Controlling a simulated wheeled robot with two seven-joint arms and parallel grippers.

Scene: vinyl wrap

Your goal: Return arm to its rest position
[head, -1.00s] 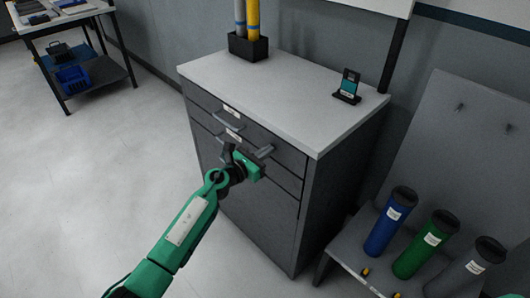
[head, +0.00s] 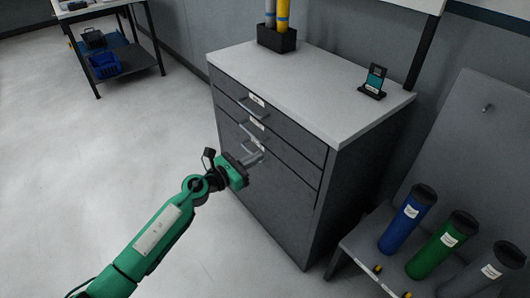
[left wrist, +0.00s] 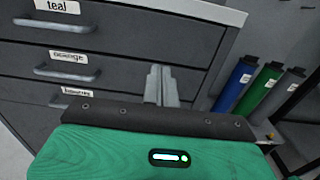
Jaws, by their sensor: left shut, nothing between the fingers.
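My left arm is green and black and reaches in from the lower left of the head view. Its gripper (head: 257,158) is shut and empty, in front of the drawers of a grey cabinet (head: 345,190). In the left wrist view the closed fingers (left wrist: 161,86) point toward the cabinet front, with nothing between them. Whether they touch the front cannot be told. My right gripper is not in view.
The drawers look closed; labels read teal (left wrist: 57,6) and orange (left wrist: 69,56), and a third is partly hidden. Blue (head: 407,220), green (head: 442,245) and grey (head: 487,270) tubes stand right of the cabinet. Open floor (head: 110,150) lies left.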

